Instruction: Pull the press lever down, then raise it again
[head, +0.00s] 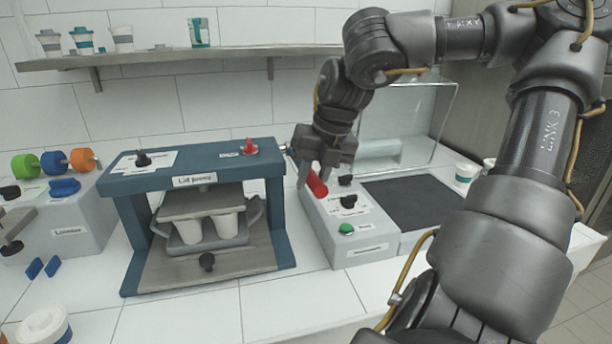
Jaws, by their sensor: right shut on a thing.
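The lid press (195,181) is a blue frame with a grey plate (200,203) inside it. Two white cups (188,230) stand in a grey tray (215,241) under the plate. The press lever has a red grip (317,184), on the right of the press at about the height of its top beam. My right gripper (312,178) is shut on the red grip, and its fingers hide part of it. Most of the lever's rod is hidden behind the gripper. My left gripper is not in view.
A grey control box (347,225) with black knobs and a green button stands just right of the press. A dark mat (415,200) lies beyond it. A grey machine (70,225) with coloured rolls stands at left. A shelf (180,56) holds several cups.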

